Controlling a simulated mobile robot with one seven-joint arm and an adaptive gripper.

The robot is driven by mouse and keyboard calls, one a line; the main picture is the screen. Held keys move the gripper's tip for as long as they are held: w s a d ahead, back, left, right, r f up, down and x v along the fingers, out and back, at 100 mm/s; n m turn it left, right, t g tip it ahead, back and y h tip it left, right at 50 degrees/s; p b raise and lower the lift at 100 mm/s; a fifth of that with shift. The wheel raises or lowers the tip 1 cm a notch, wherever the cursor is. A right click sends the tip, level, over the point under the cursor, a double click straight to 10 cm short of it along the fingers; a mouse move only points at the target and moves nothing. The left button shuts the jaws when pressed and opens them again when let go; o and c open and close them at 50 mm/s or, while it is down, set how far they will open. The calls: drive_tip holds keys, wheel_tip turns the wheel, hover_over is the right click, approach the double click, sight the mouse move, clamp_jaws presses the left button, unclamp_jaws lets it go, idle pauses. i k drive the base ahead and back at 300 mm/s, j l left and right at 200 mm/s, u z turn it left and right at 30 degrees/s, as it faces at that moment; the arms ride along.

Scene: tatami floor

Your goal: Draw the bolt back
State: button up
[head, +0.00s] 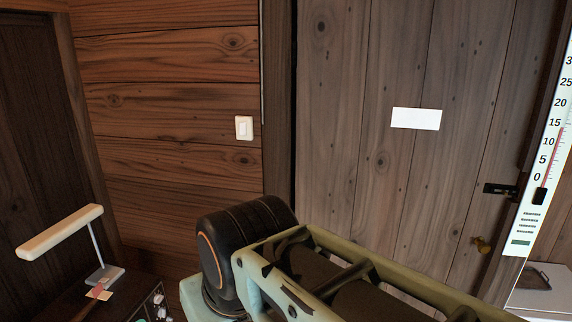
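A small dark bolt (500,190) sits at the right edge of a grey-brown plank door (338,110) in the head view. It lies level, and its right end runs close to the thermometer board, so I cannot tell how far it reaches into the frame. My arm's links cross the bottom of the view, in front of the lower door. My gripper does not show.
A tall thermometer board (528,228) stands at the right, in front of the door frame. A white card (416,118) is on the door. A light switch (243,128) is on the wall. A lamp (62,232) stands at the lower left. A pale box (545,278) is at the lower right.

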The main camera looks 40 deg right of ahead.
sight(504, 191)
drive_tip(key=z, duration=2.6)
drive_tip(key=i+l+z, duration=0.15)
drive_tip(key=i+l, duration=0.4)
drive_tip(key=i+j, duration=0.15)
drive_tip(key=j+u, duration=0.15)
drive_tip(key=j, duration=0.35)
drive_tip(key=l+z, duration=0.15)
drive_tip(key=l, duration=0.75)
drive_tip(key=i, duration=0.05)
